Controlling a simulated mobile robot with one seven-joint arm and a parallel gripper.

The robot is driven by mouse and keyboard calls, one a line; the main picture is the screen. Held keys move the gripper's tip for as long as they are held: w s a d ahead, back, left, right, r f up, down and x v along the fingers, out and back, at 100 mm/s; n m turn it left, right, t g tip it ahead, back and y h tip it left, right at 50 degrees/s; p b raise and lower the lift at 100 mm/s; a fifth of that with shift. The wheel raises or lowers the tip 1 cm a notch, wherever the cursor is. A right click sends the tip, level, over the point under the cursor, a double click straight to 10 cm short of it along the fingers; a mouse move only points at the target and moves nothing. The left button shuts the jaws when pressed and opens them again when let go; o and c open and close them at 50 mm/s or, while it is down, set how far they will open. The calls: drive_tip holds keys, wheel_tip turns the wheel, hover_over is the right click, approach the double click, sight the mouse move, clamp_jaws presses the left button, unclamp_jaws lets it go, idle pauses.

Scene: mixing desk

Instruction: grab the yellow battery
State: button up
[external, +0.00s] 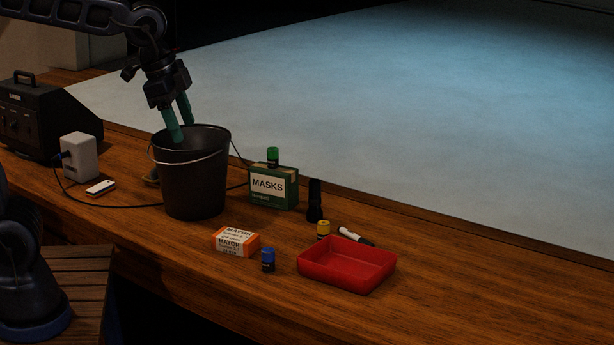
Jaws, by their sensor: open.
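A small battery with a yellow top (323,228) stands upright on the wooden desk, behind the left corner of the red tray (346,265) and in front of a black flashlight-like object (315,201). My gripper (180,130) points down over the black bucket (193,185), with its green fingers apart and nothing visible between them. One fingertip overlaps the bucket's opening in the picture. My gripper is well to the left of the yellow battery and higher.
A blue-topped battery (268,260) stands by an orange-white box (237,241). A green-topped battery (273,156) is on or behind the green MASKS box (274,187). A marker (355,236) lies behind the tray. The desk (480,285) is clear at right.

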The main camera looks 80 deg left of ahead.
drive_tip(key=w+a+f+m+g, duration=0.1)
drive_tip(key=w+a+f+m, duration=0.1)
drive_tip(key=w+a, duration=0.35)
drive_tip(key=w+a+f+m, duration=0.1)
drive_tip(key=w+a+m, duration=0.1)
drive_tip(key=w, duration=0.6)
drive_tip(key=m+g, duration=0.3)
drive_tip(key=m, duration=0.5)
hover_over(324, 222)
drive_tip(key=d, duration=0.1)
drive_tip(key=shift+h, duration=0.3)
wheel_tip(324, 222, down, 28)
drive_tip(key=shift+w+d+f, duration=0.1)
drive_tip(key=shift+d+f, duration=0.05)
drive_tip(key=shift+a+f, duration=0.2)
drive_tip(key=shift+f, duration=0.35)
wheel_tip(324, 222, down, 5)
drive_tip(key=shift+r, duration=0.1)
drive_tip(key=shift+a+f, duration=0.2)
drive_tip(key=shift+f, duration=1.2)
drive_tip(key=shift+a+f, duration=0.2)
drive_tip(key=shift+f, duration=1.15)
drive_tip(key=c, duration=1.1)
drive_tip(key=shift+r, duration=0.1)
drive_tip(key=shift+c, duration=0.2)
